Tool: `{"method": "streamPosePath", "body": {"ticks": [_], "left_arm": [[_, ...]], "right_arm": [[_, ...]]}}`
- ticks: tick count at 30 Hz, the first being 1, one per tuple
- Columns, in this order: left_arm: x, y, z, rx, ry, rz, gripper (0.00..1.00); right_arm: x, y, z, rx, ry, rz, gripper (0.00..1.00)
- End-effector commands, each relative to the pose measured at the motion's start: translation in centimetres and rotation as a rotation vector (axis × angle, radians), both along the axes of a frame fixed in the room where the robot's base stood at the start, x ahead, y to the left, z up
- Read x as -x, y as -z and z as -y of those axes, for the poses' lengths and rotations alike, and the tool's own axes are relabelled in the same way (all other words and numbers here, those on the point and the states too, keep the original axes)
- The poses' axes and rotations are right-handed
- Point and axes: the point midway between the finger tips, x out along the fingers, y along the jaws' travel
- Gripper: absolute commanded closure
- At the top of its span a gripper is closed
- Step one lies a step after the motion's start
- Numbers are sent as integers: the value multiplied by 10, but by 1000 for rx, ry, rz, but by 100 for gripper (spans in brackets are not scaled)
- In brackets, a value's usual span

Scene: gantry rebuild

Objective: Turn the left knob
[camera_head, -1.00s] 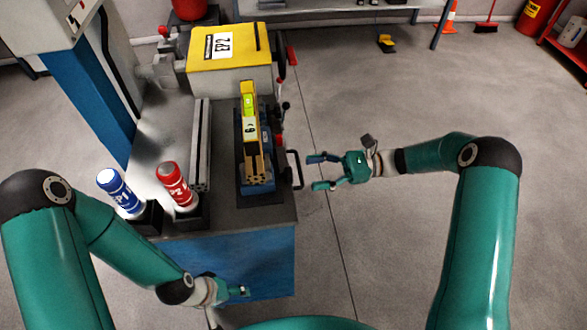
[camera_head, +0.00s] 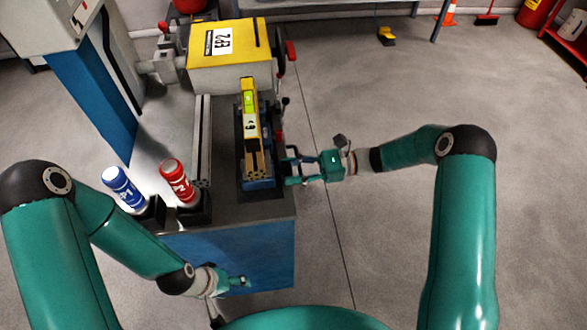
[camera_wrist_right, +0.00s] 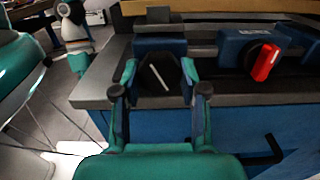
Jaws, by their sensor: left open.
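The left knob (camera_wrist_right: 158,74) is dark with a pale line across its face and sits on the front of the machine in the right wrist view. My right gripper (camera_head: 288,168) has its fingers on either side of this knob; in the right wrist view the fingertips (camera_wrist_right: 160,68) are spread around it. I cannot tell whether they touch it. The knob is hard to make out in the head view. A red knob (camera_wrist_right: 265,62) on a blue block is to the right. My left gripper (camera_head: 240,282) is open and empty, low by the bench's blue front.
A blue bottle (camera_head: 124,188) and a red bottle (camera_head: 179,183) stand in dark holders on the bench's near left. A black bar handle (camera_wrist_right: 268,153) juts out below the red knob.

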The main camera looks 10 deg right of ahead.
Motion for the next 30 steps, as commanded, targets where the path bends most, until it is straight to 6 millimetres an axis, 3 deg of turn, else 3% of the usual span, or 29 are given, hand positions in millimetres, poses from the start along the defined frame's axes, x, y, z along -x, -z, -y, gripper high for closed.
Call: {"method": "streamPosePath", "body": {"ticks": [1,3,15,24,25,30], "left_arm": [[0,0,0,0,0,0,32],[0,0,0,0,0,0,32],[0,7,0,0,0,0,32],[0,6,0,0,0,0,32],[0,6,0,0,0,0,32],[0,6,0,0,0,0,32]], "right_arm": [[-1,0,0,0,2,0,81],[-1,0,0,0,2,0,92],[-1,0,0,0,3,-226,92],[-1,-1,0,-1,4,-247,92],[-1,-1,0,-1,4,-247,56],[-1,-1,0,-1,2,-247,32]]}}
